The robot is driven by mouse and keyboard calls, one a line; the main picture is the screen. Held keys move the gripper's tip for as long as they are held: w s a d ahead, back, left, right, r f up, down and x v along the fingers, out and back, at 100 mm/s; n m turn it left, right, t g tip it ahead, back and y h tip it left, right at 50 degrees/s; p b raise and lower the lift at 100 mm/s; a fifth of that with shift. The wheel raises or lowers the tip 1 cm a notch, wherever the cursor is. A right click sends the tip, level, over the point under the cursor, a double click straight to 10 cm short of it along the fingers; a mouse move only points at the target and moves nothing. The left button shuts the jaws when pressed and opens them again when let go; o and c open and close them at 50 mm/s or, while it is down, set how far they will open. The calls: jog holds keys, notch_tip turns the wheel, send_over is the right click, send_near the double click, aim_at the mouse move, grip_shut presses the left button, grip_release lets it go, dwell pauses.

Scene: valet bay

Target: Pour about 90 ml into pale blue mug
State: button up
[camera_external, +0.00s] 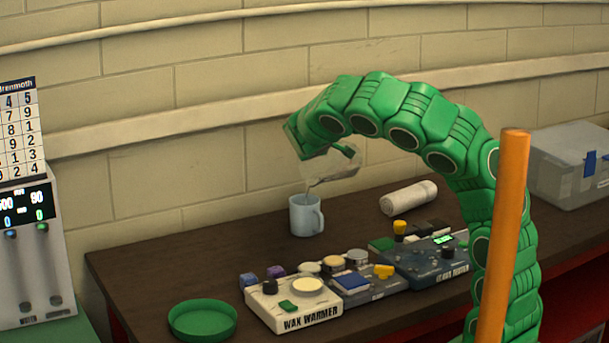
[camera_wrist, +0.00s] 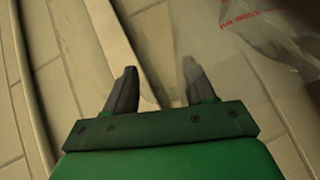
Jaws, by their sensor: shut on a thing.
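The pale blue mug (camera_external: 303,217) stands upright on the dark bench, its handle to the right. A clear container (camera_external: 332,172) is tilted above it, with its lower left end over the mug's mouth. A thin pale stream appears to run from that end towards the mug. The level inside the mug is hidden. In the wrist view, the clear container (camera_wrist: 262,45) with red markings fills the upper right. My gripper (camera_wrist: 158,75) shows two dark fingers with a gap between them, shut on this clear container. The exact contact is hard to see.
A wax warmer (camera_external: 300,308) and other knobbed devices (camera_external: 425,262) stand in front of the mug. A green dish (camera_external: 202,320) is at front left, a white roll (camera_external: 408,198) at right. A machine with a display (camera_external: 25,215) stands left. The bench left of the mug is clear.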

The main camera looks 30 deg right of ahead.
aim_at(335, 131)
jog(key=d+y, duration=0.1)
jog(key=w+d+f+g+y, duration=0.1)
jog(key=d, duration=0.1)
jog(key=shift+f+m, duration=0.2)
jog(key=shift+m, duration=0.1)
jog(key=shift+w+d+g, duration=0.1)
jog(key=shift+g, duration=0.2)
jog(key=shift+d, duration=0.15)
jog(key=shift+w+d+y+p, duration=0.15)
jog(key=shift+d+y+p, duration=0.15)
jog(key=shift+y, duration=0.2)
jog(key=shift+w+d+g, duration=0.1)
jog(key=shift+d+g, duration=0.1)
jog(key=shift+g, duration=0.1)
